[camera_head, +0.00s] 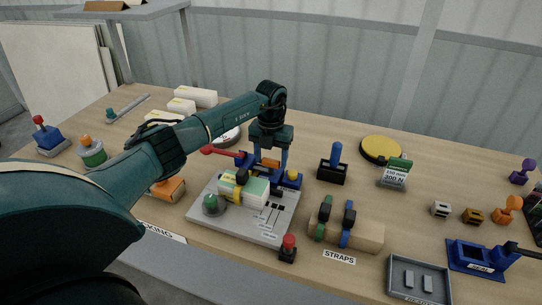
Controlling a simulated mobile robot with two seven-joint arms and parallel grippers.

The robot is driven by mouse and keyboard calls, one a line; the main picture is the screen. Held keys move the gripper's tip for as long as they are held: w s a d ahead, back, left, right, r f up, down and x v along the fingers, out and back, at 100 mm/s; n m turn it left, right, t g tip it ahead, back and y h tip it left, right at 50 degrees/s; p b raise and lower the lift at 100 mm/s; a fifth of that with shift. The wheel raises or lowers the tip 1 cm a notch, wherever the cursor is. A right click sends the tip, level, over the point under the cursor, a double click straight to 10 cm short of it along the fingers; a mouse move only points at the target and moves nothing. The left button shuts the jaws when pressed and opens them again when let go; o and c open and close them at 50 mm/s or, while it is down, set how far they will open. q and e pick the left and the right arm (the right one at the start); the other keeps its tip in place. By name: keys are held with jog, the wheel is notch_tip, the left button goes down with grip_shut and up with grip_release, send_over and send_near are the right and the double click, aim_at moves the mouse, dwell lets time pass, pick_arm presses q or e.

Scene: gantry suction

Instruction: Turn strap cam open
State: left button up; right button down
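My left arm reaches in from the left. Its gripper (269,166) points down over the back of a grey fixture plate (262,227), fingers spread. Behind and between the fingers I see blue parts and a small orange part; contact cannot be told. A red lever (221,151) sticks out to the left of the blue parts. On the plate lies a pale green and white bundle with a yellow strap (229,187). A green knob (211,204) sits at the plate's front left. Which part is the strap cam is unclear, partly hidden by the gripper. My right gripper is out of view.
A wooden block with green and blue straps (346,232) stands to the right, behind a STRAPS label. A red-topped button (288,247) is by the plate's front corner. A black holder with blue handle (333,168) and a grey tray (418,281) stand further right.

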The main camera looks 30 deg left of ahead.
pick_arm(q)
jog(key=c, duration=0.7)
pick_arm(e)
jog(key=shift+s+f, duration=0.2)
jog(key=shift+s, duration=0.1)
